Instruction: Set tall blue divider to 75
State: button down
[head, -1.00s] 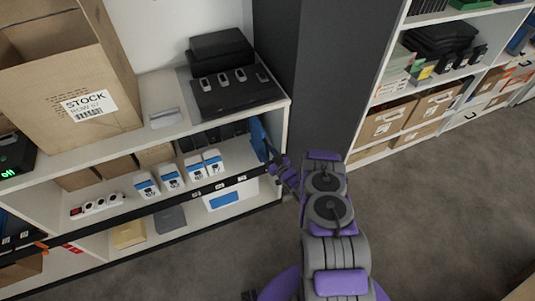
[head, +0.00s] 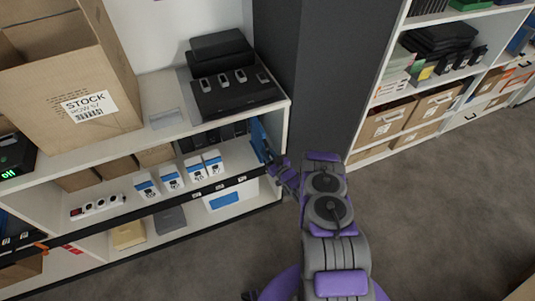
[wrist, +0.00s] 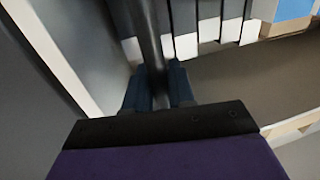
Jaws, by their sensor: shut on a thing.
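The tall blue divider (head: 259,139) stands near the right end of the middle shelf, close to the side wall. My gripper (head: 273,163) reaches in from the front right and is at the divider's front edge. In the wrist view, the two dark blue fingers of my gripper (wrist: 158,75) are close together around a thin dark upright bar (wrist: 150,35), which appears to be the divider's edge. My gripper is shut on it. A black rail with small white labels (head: 220,187) runs along the shelf front; its figures are too small to read.
White and blue boxes (head: 192,168) stand left of the divider, with dark items behind. The grey pillar (head: 325,75) rises to the right of the shelf unit. A black tray (head: 235,98) sits on the top shelf. The floor in front is clear.

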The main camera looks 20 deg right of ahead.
jog(key=s+a+p, duration=0.1)
jog(key=a+p, duration=0.2)
jog(key=a, duration=0.9)
jog(key=shift+s+p, duration=0.35)
jog(key=shift+s, duration=0.05)
jog(key=c, duration=1.1)
grip_release()
jog(key=shift+a, duration=0.3)
jog(key=shift+s, duration=0.15)
jog(key=v, duration=1.7)
